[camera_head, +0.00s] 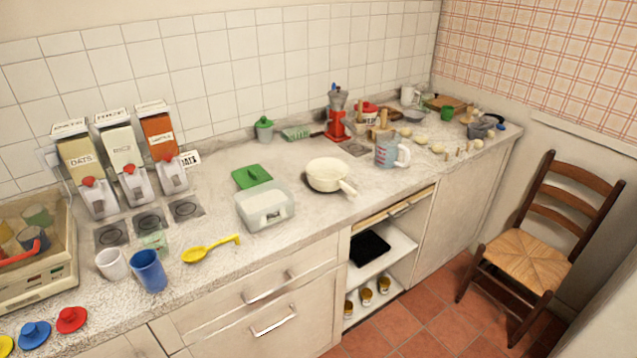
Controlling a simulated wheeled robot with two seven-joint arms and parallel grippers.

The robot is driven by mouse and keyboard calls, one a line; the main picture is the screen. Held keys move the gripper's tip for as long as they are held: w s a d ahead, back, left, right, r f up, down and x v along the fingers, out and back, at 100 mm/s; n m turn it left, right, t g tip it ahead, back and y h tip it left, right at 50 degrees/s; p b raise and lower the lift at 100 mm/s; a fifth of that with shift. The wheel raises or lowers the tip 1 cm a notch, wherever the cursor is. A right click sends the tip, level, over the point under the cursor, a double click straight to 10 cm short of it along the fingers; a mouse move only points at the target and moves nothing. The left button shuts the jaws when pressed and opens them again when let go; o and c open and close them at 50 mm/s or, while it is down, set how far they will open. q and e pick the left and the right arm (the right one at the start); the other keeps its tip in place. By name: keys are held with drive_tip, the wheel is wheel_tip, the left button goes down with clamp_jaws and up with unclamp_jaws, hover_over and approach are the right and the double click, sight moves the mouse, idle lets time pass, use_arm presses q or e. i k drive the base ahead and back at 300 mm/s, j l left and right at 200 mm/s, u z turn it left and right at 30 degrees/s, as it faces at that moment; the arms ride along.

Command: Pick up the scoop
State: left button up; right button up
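A yellow scoop (208,249) lies on the speckled white countertop, near its front edge. Its bowl is at the left and its handle points right and slightly back. Nothing touches it that I can see. The blue cup stands just to its left and the clear lidded box to its right. Neither of my grippers is in view.
The blue cup (148,271) and a white cup (112,264) stand left of the scoop. Three dispensers (129,163) stand behind. A clear box (265,206), a cream pan (328,175) and a green lid (251,177) are to the right. A chair (541,250) stands on the floor.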

sight(193, 256)
drive_tip(key=i+l+u, duration=0.1)
drive_tip(key=u, duration=0.3)
drive_tip(key=l+u, duration=0.15)
drive_tip(key=u, duration=0.3)
drive_tip(key=i+l+u, duration=0.1)
drive_tip(key=u, duration=0.3)
drive_tip(key=l, duration=0.05)
